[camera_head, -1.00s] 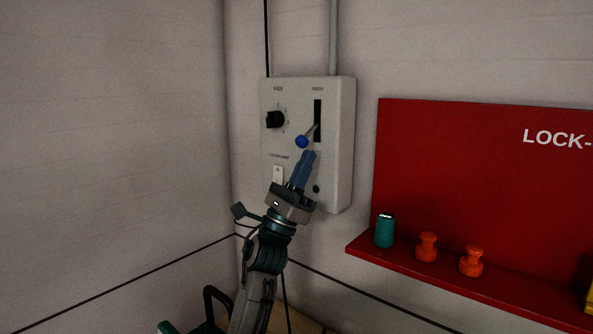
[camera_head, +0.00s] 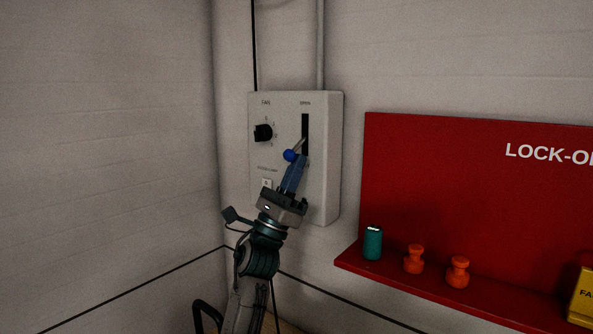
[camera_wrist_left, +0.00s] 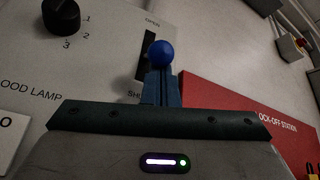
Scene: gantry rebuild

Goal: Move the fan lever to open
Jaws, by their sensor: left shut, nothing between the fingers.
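The fan lever is a thin stem with a blue ball knob (camera_head: 290,155) in a vertical black slot on the grey control box (camera_head: 328,150). The word OPEN is printed above the slot, and the knob sits near the slot's lower end. My left gripper (camera_head: 296,168) is shut and empty, its blue fingers pointing up just below the knob. In the left wrist view the knob (camera_wrist_left: 161,53) shows right at the tips of the shut fingers (camera_wrist_left: 160,84); I cannot tell whether they touch. My right gripper is not in view.
A black rotary knob (camera_head: 263,132) and a pale switch (camera_head: 267,184) are on the box, left of the slot. A red lock-out board (camera_head: 440,190) with a shelf stands at the right, holding a teal cylinder (camera_head: 373,243) and orange pieces (camera_head: 414,259). The left wall is bare.

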